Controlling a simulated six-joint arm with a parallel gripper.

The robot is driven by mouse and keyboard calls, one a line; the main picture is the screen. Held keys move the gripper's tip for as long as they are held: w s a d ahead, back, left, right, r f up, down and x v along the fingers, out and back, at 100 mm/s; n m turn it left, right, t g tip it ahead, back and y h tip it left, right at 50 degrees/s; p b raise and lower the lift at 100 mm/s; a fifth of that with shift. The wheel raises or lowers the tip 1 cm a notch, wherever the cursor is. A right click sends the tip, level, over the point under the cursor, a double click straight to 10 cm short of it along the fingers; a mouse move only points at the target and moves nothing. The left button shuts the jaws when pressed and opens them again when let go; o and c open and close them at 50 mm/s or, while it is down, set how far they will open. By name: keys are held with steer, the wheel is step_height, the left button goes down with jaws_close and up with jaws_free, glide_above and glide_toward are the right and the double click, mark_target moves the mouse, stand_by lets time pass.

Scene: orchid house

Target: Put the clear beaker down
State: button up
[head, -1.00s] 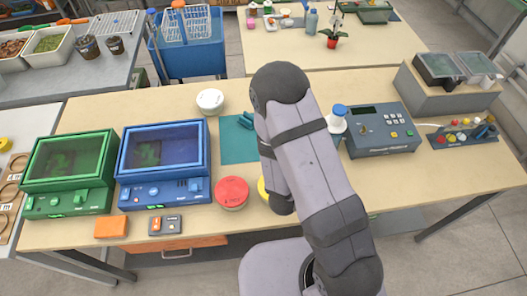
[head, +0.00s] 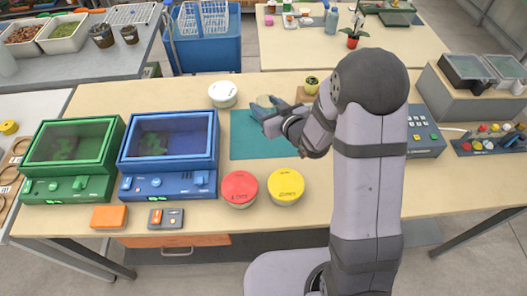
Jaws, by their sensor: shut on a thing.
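My gripper (head: 264,107) is shut on the clear beaker (head: 263,99), of which only a faint pale rim shows between the fingers. The gripper reaches in from the right, over the back part of the teal mat (head: 255,146). The beaker's lower part is hidden by the fingers, so I cannot tell whether it touches the mat or is held above it.
A white lidded tub (head: 222,94) stands left of the gripper. A red-lidded tub (head: 239,188) and a yellow-lidded tub (head: 286,186) stand in front of the mat. A blue box (head: 168,155) is at left. A small potted plant (head: 311,84) stands behind my wrist.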

steer(key=shift+a+n+g+y, duration=0.3)
steer(key=shift+n+y, duration=0.1)
steer(key=shift+y, duration=0.2)
steer(key=shift+s+a+n+g+y+b, duration=0.35)
steer(key=shift+s+n+g+y+b, duration=0.15)
steer(key=shift+n+y+b, duration=0.35)
steer(key=shift+s+f+n+g+y+b, duration=0.3)
steer(key=shift+s+n+g+y, duration=0.15)
steer(key=shift+n+g+y, duration=0.2)
steer(key=shift+s+d+f+n+g+y+b, duration=0.1)
steer(key=shift+s+f+n+g+y+b, duration=0.15)
steer(key=shift+s+n+g+y, duration=0.15)
steer(key=shift+s+d+f+n+g+y+b, duration=0.1)
steer(key=shift+s+n+g+y+b, duration=0.1)
steer(key=shift+s+n+g+y, duration=0.25)
steer(key=shift+f+p, duration=0.75)
steer(key=shift+f, duration=4.25)
steer(key=shift+f, duration=0.1)
steer(key=shift+f, duration=0.1)
steer(key=o, duration=1)
